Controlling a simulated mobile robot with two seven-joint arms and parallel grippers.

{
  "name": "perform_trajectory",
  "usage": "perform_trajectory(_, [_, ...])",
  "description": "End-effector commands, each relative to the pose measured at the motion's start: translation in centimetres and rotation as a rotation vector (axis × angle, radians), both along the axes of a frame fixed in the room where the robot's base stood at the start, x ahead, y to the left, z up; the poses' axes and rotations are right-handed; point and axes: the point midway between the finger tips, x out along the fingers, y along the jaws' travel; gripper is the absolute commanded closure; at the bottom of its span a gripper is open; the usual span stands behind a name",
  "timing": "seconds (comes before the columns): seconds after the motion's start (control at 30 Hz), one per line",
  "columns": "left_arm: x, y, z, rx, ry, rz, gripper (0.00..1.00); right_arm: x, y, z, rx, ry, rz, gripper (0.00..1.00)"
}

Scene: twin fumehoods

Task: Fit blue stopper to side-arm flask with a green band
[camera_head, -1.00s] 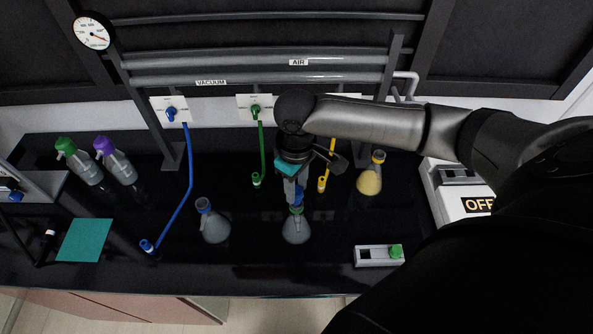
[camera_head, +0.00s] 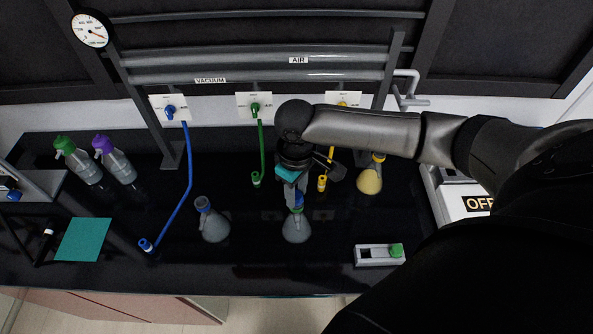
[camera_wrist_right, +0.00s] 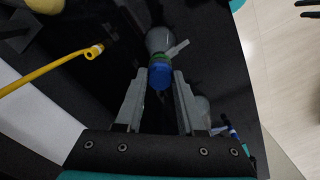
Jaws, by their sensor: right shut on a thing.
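The side-arm flask with a green band (camera_head: 296,230) stands upright on the black bench, below my right gripper (camera_head: 296,202). In the right wrist view, my right gripper (camera_wrist_right: 160,76) is shut on the blue stopper (camera_wrist_right: 160,77), held between the fingertips. The stopper is at the flask's mouth, in line with the green band (camera_wrist_right: 161,58); I cannot tell how deep it sits. The flask body (camera_wrist_right: 158,39) and its pale side arm (camera_wrist_right: 178,48) show beyond it. The gripper partly hides the flask's neck in the head view. My left gripper is not in view.
A blue-banded flask (camera_head: 214,226) stands to the left, and a yellow-banded flask (camera_head: 370,180) stands back right. Blue (camera_head: 190,170), green (camera_head: 262,150) and yellow (camera_head: 323,183) hoses hang behind. A grey box with a green knob (camera_head: 378,255) lies front right. A teal mat (camera_head: 83,240) lies left.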

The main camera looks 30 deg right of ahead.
Motion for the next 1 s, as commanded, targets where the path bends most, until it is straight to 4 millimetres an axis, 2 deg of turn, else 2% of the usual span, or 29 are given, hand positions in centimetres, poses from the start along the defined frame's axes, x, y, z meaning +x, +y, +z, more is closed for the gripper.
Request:
perform_trajectory(0.37, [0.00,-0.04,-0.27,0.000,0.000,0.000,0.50,-0.04,0.05,-1.02,0.001,0.001,0.001,1.00])
perform_trajectory(0.4, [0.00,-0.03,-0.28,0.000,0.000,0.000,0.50,-0.04,0.05,-1.06,0.001,0.000,0.001,0.61])
perform_trajectory(0.7, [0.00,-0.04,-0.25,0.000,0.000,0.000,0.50,-0.01,0.01,-0.98,0.000,0.000,0.001,0.27])
perform_trajectory(1.0, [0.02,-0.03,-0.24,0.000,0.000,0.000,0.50,0.02,0.00,-0.75,0.000,-0.001,0.000,0.27])
